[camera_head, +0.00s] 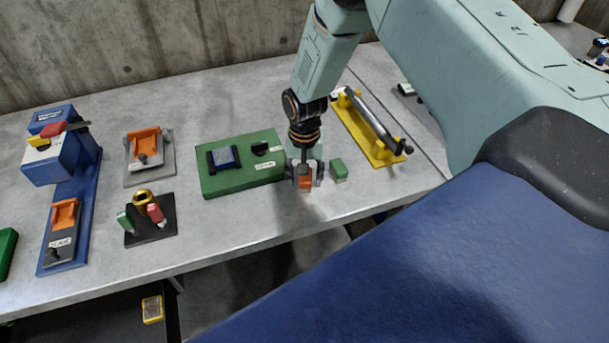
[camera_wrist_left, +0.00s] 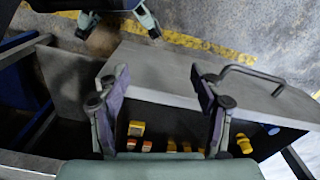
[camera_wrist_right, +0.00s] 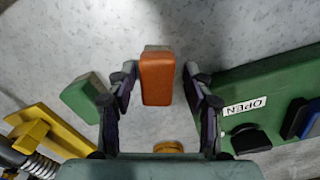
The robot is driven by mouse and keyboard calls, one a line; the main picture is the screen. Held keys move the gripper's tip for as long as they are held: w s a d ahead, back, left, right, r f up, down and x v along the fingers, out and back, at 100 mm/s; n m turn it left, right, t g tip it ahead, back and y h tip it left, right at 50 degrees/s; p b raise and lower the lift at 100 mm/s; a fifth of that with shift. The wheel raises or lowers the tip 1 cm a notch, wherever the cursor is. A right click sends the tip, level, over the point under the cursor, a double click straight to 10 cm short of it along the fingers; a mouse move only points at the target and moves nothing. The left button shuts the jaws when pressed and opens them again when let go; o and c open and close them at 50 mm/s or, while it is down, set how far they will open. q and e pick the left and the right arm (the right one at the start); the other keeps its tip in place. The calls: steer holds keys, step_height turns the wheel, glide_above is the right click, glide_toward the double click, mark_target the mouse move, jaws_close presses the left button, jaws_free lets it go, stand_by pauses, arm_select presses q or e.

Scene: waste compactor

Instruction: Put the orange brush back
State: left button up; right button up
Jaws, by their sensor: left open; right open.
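An orange block, likely the orange brush (camera_head: 306,183), is at the front of the grey table under my right gripper (camera_head: 305,175). In the right wrist view the orange block (camera_wrist_right: 157,78) is between the two fingers of my right gripper (camera_wrist_right: 160,80), with a gap on each side. That gripper is open and points down. My left gripper (camera_wrist_left: 160,78) shows only in the left wrist view. It is open and empty, above a grey drawer front with a handle (camera_wrist_left: 250,72) and a dark drawer holding small yellow items (camera_wrist_left: 137,128).
A green block (camera_head: 338,169) stands right of the orange one. A green panel (camera_head: 243,185) labelled OPEN lies left. A yellow stand (camera_head: 378,155) with a cylinder is at right. A black holder (camera_head: 152,230) and a blue machine (camera_head: 75,215) are further left. Bare table lies between.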

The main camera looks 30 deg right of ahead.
steer(key=shift+s+r, duration=0.1)
steer(key=shift+r, duration=0.35)
step_height(320, 180, up, 12)
steer(key=shift+f, duration=0.2)
stand_by(2.1)
